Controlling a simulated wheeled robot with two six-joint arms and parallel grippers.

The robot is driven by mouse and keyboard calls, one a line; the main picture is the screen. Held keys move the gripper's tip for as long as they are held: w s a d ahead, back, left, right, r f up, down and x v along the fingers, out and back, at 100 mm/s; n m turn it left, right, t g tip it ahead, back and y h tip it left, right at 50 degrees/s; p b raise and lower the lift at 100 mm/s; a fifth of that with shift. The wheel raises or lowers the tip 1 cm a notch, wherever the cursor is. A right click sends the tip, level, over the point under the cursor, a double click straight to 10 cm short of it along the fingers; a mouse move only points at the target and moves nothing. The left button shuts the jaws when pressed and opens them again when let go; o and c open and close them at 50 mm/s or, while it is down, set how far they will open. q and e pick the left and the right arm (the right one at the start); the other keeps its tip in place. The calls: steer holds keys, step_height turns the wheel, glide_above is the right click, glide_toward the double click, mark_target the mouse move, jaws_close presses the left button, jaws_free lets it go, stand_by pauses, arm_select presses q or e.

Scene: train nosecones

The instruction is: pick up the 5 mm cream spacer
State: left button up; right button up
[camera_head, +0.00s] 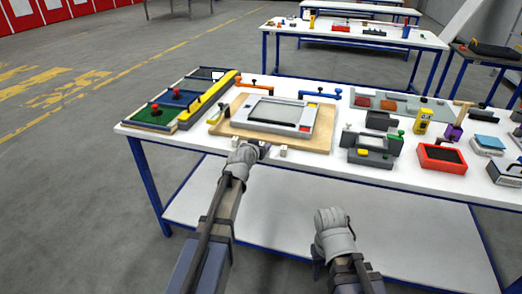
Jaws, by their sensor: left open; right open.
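Small cream blocks sit along the front edge of the white table; one cream block (283,151) shows just right of my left gripper, and another (236,141) shows behind its wrist. I cannot tell which of them is the 5 mm spacer. My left gripper (263,149) is over the table's front edge, close to these blocks, with its jaws open. The arm and gripper partly hide this spot, and whether a finger touches a block is unclear. My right gripper (332,214) is open and empty, in front of the table and away from the blocks.
A wooden board with a grey frame (310,116) lies just behind the blocks. A grey fixture (372,148), a red bin (442,158) and a yellow device (423,121) stand at right.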

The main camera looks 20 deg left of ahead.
arm_select(q)
steer(key=shift+w+f, duration=0.25)
steer(key=shift+w, duration=0.15)
steer(key=shift+s+r, duration=0.1)
steer(key=shift+c, duration=0.5)
jaws_close()
